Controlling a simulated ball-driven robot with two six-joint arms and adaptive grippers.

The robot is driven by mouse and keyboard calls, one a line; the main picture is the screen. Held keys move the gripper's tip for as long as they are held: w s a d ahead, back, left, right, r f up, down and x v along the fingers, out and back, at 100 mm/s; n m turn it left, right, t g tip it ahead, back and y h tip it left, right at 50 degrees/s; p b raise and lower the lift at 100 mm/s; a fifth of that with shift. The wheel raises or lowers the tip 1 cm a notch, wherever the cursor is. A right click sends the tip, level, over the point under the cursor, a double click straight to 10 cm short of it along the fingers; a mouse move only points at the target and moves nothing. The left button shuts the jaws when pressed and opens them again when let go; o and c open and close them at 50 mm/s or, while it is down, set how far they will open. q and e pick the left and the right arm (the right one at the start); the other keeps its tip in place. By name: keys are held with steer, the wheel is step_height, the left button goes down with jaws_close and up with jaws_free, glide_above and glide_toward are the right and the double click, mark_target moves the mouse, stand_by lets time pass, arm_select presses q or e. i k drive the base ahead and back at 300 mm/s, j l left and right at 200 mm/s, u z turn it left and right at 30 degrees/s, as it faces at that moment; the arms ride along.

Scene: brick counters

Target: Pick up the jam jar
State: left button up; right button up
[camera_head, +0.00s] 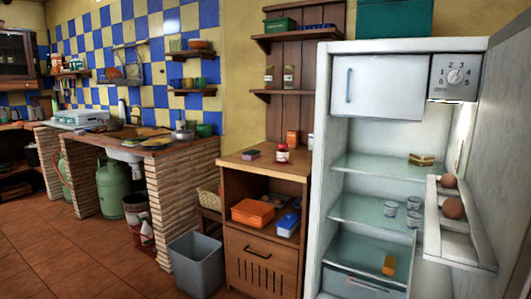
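A small jar with a dark red body and a pale lid, which looks like the jam jar (283,154), stands upright on top of the wooden cabinet (238,162), near its middle right. Neither of my grippers shows in the head view. Nothing touches the jar.
An open fridge (319,190) stands right of the cabinet, with shelves and a door rack. A grey bin (196,266) stands on the floor at left. Tiled floor (75,255) is clear at lower left.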

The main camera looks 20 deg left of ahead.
mark_target(283, 152)
steer(key=i+j, duration=0.2)
steer(key=j, duration=0.15)
steer(key=i+j+z, duration=0.1)
steer(key=j, duration=0.25)
steer(key=i+j, duration=0.5)
steer(key=j, duration=0.25)
steer(key=z, duration=0.05)
